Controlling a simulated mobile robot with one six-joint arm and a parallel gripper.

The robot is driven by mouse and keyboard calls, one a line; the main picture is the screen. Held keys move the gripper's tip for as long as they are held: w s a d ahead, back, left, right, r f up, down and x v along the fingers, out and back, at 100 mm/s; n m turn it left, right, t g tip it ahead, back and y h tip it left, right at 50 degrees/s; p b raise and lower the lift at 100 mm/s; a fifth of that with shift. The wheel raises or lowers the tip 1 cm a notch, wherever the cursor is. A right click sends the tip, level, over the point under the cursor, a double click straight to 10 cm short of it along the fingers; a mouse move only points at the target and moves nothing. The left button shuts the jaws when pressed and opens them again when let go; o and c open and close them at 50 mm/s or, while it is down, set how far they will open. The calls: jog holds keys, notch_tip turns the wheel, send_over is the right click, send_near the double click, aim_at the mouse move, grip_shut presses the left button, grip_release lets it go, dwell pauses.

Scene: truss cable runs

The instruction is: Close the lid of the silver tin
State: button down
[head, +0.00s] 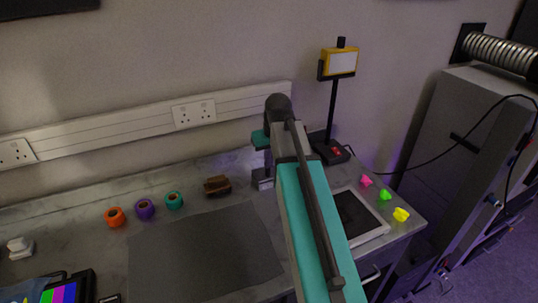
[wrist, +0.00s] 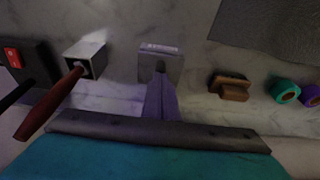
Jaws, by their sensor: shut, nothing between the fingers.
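A small silver tin (head: 262,180) stands on the bench at the end of my arm. In the wrist view the tin (wrist: 147,68) shows a flat grey top that looks closed, with a pale lettered strip along its far edge. My gripper (wrist: 160,70) is shut and empty, its narrow fingers pointing down onto the middle of the tin's top. The tips look to be touching it, though a small gap cannot be ruled out. In the head view my arm covers part of this area, and the fingers hide part of the tin.
A brown block (head: 217,186) and teal, purple and orange rolls lie left of the tin. In the wrist view, a metal box (wrist: 86,58) with a red-handled tool (wrist: 48,104) stands beside it. A black lamp base (head: 330,149) is behind right. The grey mat (head: 205,255) is clear.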

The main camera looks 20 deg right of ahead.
jog(key=shift+f, duration=0.2)
jog(key=shift+s+f, duration=0.45)
jog(key=shift+f, duration=0.3)
notch_tip(320, 180, up, 5)
jog(key=p, duration=0.3)
notch_tip(320, 180, up, 9)
jog(key=b, duration=0.3)
send_over(270, 178)
jog(key=s, duration=0.3)
jog(key=shift+s+a+f, duration=0.1)
jog(key=shift+s, duration=0.05)
dwell(0.5)
dwell(0.4)
